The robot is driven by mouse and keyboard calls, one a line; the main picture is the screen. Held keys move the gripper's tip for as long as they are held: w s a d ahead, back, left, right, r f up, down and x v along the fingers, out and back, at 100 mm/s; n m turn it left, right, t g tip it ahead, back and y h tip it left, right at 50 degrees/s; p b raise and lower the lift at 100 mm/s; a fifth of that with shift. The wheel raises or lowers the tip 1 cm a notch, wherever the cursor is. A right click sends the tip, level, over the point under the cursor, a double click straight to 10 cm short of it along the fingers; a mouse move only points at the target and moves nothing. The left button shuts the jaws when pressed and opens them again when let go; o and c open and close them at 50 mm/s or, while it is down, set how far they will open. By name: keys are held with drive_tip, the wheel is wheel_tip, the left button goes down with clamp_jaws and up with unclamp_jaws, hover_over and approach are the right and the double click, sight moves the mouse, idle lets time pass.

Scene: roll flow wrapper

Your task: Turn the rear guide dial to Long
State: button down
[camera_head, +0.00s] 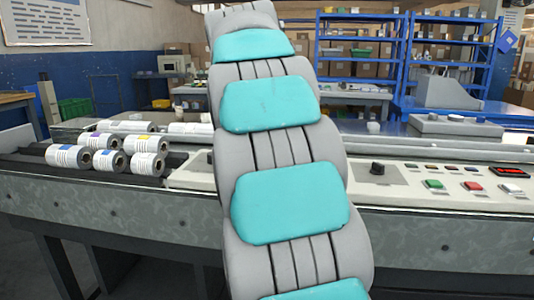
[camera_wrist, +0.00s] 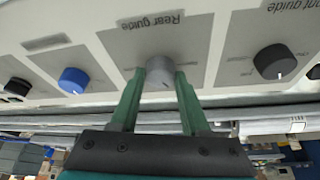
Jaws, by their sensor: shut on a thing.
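The rear guide dial (camera_wrist: 160,68) is a round grey knob on a darker grey plate (camera_wrist: 128,42) printed "Rear guide", in the wrist view. My gripper (camera_wrist: 160,78) has its two green fingers on either side of this dial, shut on it. The plate's small setting words and the dial's pointer are too blurred to read, so I cannot tell its setting. In the head view my arm covers the middle of the control panel (camera_head: 405,180), and the gripper and the held dial are hidden behind it.
In the wrist view a blue dial (camera_wrist: 73,80) is left of the held dial and a black dial (camera_wrist: 274,62) is right, by a partly cut "Front guide" label. The head view shows a black knob (camera_head: 377,168), coloured buttons (camera_head: 472,186) and several printed rolls (camera_head: 75,157).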

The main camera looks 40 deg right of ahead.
drive_tip(key=shift+c, duration=1.9)
unclamp_jaws()
drive_tip(key=p+v, duration=0.1)
drive_tip(key=v, duration=0.6)
drive_tip(key=shift+r, duration=0.4)
drive_tip(key=shift+a, duration=0.1)
